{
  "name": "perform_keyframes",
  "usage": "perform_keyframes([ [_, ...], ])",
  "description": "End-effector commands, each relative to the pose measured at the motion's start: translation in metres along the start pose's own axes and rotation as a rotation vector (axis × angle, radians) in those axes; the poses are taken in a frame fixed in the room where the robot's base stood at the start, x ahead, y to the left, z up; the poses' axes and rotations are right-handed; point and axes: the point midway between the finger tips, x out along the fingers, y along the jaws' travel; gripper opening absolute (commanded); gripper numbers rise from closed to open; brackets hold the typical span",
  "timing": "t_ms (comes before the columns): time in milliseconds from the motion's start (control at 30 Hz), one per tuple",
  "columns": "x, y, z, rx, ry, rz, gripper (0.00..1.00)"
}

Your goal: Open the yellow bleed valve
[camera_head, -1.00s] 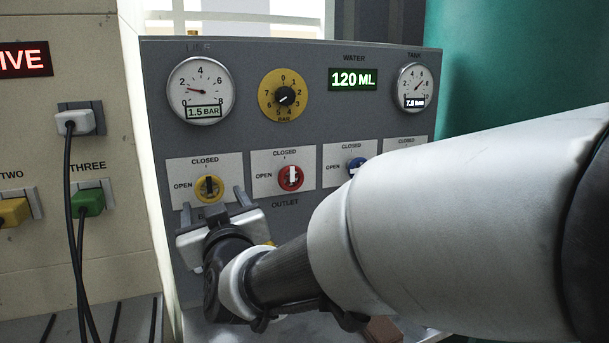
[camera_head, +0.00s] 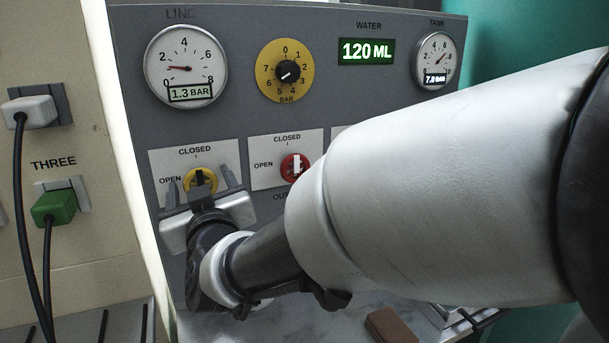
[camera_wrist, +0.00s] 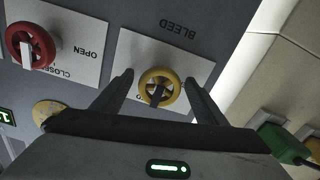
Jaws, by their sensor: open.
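The yellow bleed valve (camera_head: 207,176) is on the grey panel, on a white plate marked CLOSED above and OPEN at left. Its black handle appears to point toward CLOSED. In the wrist view, where the label reads BLEED upside down, the yellow valve (camera_wrist: 149,78) lies between my fingers. My gripper (camera_head: 206,190) is open just in front of the plate, with one finger on each side of the valve. In the wrist view, my gripper (camera_wrist: 159,80) has a gap on both sides of the yellow ring, and I cannot tell how deep the fingers reach.
The red outlet valve (camera_head: 292,166) is close on the right; it also shows in the wrist view (camera_wrist: 30,46). A yellow dial (camera_head: 270,71) and the line gauge (camera_head: 186,60), reading 1.3 BAR, are above. A green plug (camera_head: 55,207) with a cable is at left.

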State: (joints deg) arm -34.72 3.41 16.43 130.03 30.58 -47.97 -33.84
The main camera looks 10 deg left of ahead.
Motion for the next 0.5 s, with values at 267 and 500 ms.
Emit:
perform_keyframes([
  [267,0.0,0.0002,0.0,0.0,0.0,0.0,0.36],
  [500,0.0001,0.0002,-0.0001,-0.007,0.0,0.0,0.25],
])
